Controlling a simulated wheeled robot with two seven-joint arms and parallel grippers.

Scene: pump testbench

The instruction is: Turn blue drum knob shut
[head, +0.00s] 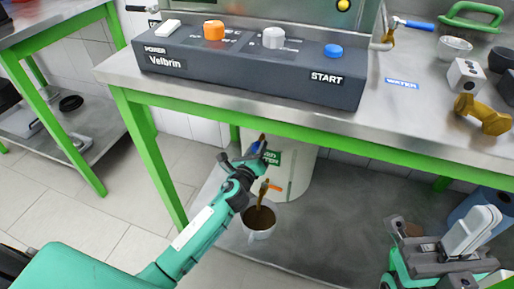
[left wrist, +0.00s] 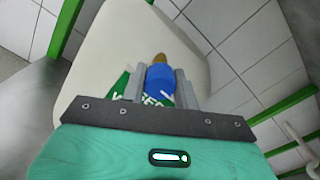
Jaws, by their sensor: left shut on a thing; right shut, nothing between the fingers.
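The white drum (head: 294,178) with a green label stands on the lower shelf under the bench; it also fills the middle of the left wrist view (left wrist: 105,50). My left gripper (head: 258,152) is at the drum's front. In the left wrist view its two grey fingers are shut on the blue knob (left wrist: 160,80), one on each side. A brown-gold tip shows just beyond the knob. In the head view the fingers and arm largely hide the knob. My right gripper (head: 402,235) is at the lower right, shut and empty, away from the drum.
A white cup (head: 259,220) with dark brown content stands below the drum's spout, close to my left forearm. The bench (head: 400,120) overhangs the drum, with green legs. Its top holds a control box (head: 245,72). A blue container (head: 482,205) stands lower right.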

